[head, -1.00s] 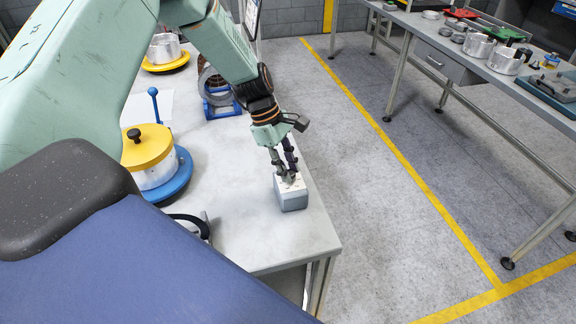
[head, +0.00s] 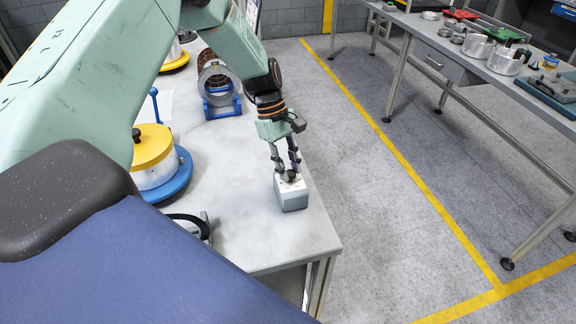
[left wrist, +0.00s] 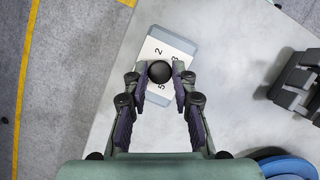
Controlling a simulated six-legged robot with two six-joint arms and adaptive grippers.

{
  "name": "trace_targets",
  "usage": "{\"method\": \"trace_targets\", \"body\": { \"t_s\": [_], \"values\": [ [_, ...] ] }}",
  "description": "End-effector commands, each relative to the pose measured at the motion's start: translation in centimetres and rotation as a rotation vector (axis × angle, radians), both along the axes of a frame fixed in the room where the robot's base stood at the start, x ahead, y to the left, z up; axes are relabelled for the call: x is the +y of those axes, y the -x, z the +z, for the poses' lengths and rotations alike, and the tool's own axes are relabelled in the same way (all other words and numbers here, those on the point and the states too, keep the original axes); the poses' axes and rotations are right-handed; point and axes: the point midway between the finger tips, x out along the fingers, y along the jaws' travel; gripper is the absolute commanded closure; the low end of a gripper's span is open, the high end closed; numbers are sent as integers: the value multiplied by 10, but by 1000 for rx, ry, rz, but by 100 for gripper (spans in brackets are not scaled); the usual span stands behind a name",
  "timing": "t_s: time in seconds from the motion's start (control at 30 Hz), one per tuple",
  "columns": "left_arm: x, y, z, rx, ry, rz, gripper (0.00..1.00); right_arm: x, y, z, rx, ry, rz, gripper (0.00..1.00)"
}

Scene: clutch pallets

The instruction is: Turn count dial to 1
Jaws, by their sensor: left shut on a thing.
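The count dial is a small grey box (head: 293,200) with a white top near the table's front right corner. In the left wrist view its white face (left wrist: 166,49) carries printed numbers, of which 2, 3 and 5 can be read. A round black knob (left wrist: 160,72) stands on that face. My left gripper (head: 287,174) comes down from above, its fingers shut on the knob. In the left wrist view the fingertips (left wrist: 160,68) sit on either side of the knob. The knob's pointer and some numbers are hidden. My right gripper is not in view.
A yellow-lidded pot on a blue base (head: 157,165) stands left on the table (head: 245,235). A blue stand with a metal ring (head: 218,90) is behind. The table edge lies just right of the box. A second bench (head: 470,65) stands across the aisle.

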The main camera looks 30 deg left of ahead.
Motion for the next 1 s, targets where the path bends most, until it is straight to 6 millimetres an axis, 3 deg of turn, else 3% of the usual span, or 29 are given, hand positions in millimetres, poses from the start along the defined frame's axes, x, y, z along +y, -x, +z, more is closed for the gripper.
{"method": "trace_targets", "body": {
  "t_s": [0.6, 1.0],
  "values": [
    [-2, -5, 0, -3, -4, -535, 100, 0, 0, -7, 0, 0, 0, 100],
    [-3, -6, 0, -3, -3, -695, 100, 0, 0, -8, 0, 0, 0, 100]
  ]
}}
